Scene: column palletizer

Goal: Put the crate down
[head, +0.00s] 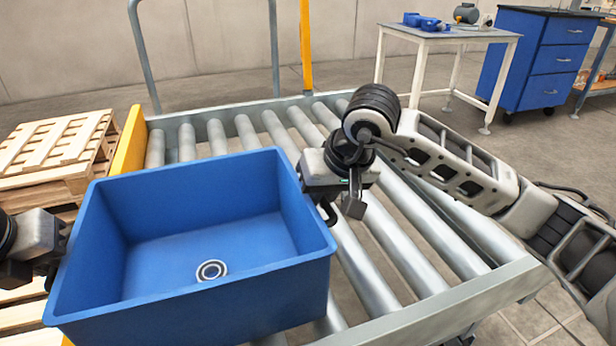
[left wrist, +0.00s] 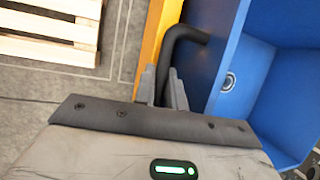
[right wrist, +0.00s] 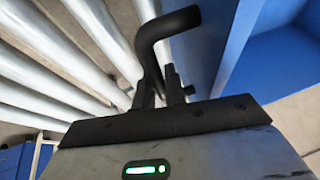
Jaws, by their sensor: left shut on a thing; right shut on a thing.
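A blue open crate (head: 215,305) is held between my two grippers, over the left part of the roller conveyor (head: 440,315). A small ring-shaped part (head: 211,270) lies on its floor; it also shows in the left wrist view (left wrist: 230,81). My right gripper (head: 342,207) is shut on the black handle (right wrist: 168,28) on the crate's right side. My left gripper (left wrist: 164,90) is shut on the black handle (left wrist: 185,38) on the left side; in the head view it is at the left edge, partly cut off. Whether the crate's underside touches the rollers is hidden.
Wooden pallets (head: 60,145) are stacked at the left, beside a yellow rail (head: 130,140). Bare rollers lie behind and right of the crate. A white table (head: 450,34) with blue items and a blue drawer cabinet (head: 540,60) stand at the back right.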

